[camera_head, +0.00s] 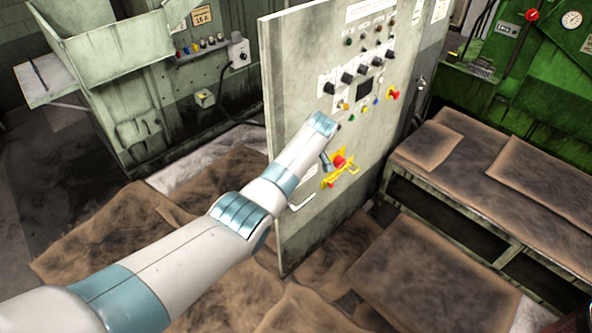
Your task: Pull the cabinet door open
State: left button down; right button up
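The cabinet door (300,60) is a tall, worn grey-green panel with knobs, buttons and a small dark screen, standing upright in the middle of the head view. A red rotary switch on a yellow plate (350,165) is on its lower face. A pale bent bar (303,201), which looks like a handle, shows below my wrist. My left arm reaches in from the lower left, its wrist in front of the door. Only a small dark part of my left gripper (327,161) shows beside the yellow plate; its fingers and any contact are hidden. My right gripper is not in view.
A green-grey machine (130,100) with a bin stands at the left. A low bench (470,175) with brown-stained sheets stands at the right, before a green machine (510,90). Brown sheets (415,270) cover the floor around the door.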

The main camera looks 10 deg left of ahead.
pick_arm(q)
jog(key=shift+r, duration=0.1)
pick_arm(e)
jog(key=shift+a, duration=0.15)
pick_arm(q)
jog(key=c, duration=1.8)
grip_release()
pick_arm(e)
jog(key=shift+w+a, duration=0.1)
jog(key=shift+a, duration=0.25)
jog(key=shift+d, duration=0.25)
